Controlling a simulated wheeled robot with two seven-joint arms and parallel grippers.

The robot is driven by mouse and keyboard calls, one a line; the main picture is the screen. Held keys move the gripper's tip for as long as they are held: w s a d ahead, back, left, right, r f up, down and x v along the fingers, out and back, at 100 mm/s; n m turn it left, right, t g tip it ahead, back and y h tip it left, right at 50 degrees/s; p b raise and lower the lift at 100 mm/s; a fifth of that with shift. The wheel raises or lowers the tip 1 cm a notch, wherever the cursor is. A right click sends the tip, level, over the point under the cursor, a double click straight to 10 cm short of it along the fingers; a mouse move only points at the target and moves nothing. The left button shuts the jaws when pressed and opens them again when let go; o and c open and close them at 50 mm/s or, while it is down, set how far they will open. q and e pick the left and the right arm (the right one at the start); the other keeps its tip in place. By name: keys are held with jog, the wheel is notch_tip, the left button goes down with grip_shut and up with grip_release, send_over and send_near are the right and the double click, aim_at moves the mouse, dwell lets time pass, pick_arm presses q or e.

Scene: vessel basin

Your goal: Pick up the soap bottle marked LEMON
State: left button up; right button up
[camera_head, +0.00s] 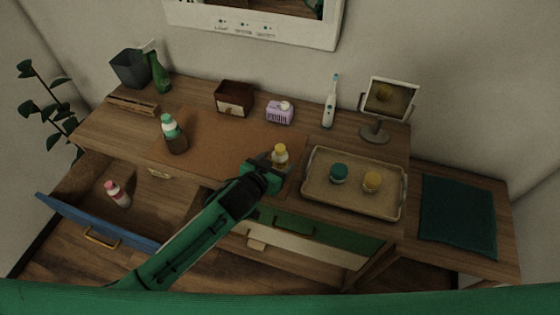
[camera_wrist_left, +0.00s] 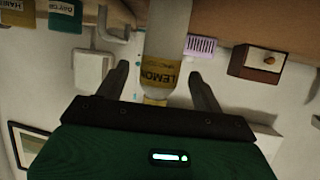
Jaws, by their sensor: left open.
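The soap bottle marked LEMON (camera_wrist_left: 167,45) is pale with a yellow label and shows upside down between the two fingers of my left gripper (camera_wrist_left: 159,72) in the left wrist view. The fingers are open, one on each side of it, with a gap visible on both sides. In the head view the bottle (camera_head: 280,157) has a yellow cap and stands at the right end of the brown mat. My left gripper (camera_head: 265,174) is right in front of it, hiding its lower part. My right gripper is not in view.
A beige tray (camera_head: 346,202) with a teal-topped jar (camera_head: 338,173) and a yellow-topped jar (camera_head: 372,182) is close on the right. A lilac box (camera_head: 279,112) and a brown box (camera_head: 233,98) stand behind. A green-capped bottle (camera_head: 173,134) stands left. The blue-fronted drawer (camera_head: 95,222) is open.

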pick_arm(q)
jog(key=shift+x, duration=1.35)
jog(key=c, duration=1.2)
jog(key=shift+r, duration=0.1)
